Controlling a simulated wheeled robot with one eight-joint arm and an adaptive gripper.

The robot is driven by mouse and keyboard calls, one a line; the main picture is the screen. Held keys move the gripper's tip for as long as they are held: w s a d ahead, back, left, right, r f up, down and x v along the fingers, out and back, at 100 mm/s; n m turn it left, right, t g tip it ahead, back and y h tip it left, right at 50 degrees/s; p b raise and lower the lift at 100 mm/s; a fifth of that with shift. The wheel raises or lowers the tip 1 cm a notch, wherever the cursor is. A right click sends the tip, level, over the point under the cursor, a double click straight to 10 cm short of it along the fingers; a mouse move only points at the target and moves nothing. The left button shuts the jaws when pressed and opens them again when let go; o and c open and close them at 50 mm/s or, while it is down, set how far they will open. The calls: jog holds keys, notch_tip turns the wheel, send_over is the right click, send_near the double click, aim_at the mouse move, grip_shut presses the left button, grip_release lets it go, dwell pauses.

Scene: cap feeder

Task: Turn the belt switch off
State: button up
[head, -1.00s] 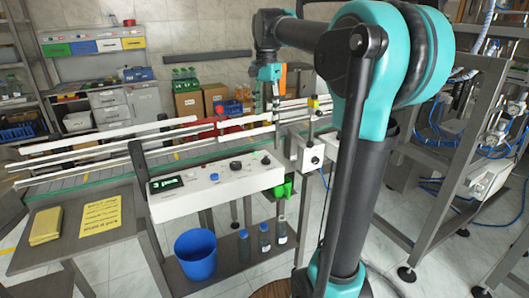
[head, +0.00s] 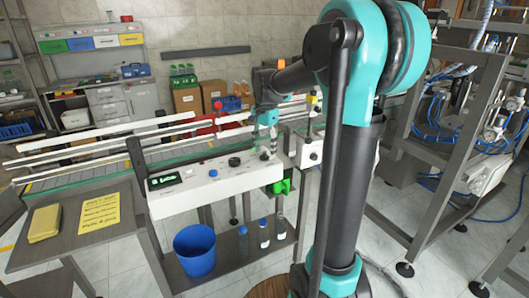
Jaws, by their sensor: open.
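The white control box (head: 208,191) carries a dark display (head: 164,182) with green characters, small buttons, a black round knob (head: 234,161) and, at its right end, a small dark switch (head: 265,156). No label is readable, so I cannot tell for sure which control is the belt switch. The conveyor belt (head: 75,178) runs behind the box. My gripper (head: 265,147) points down over the right end of the box, just at the small switch, and partly hides it. Its jaws are open. I cannot tell whether they touch the switch.
A second small white box with a black knob (head: 314,156) stands close to the right. White guide rails (head: 95,132) run along the belt. A blue bin (head: 195,251) and bottles stand below. A yellow notice (head: 100,214) lies on the side table at left.

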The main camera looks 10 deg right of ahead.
jog(key=shift+f, duration=0.7)
jog(key=shift+c, duration=0.6)
jog(key=c, duration=1)
jog(key=shift+c, duration=0.2)
jog(key=n, duration=0.6)
jog(key=shift+n, duration=0.3)
jog(key=n, duration=0.5)
jog(key=shift+n, duration=0.3)
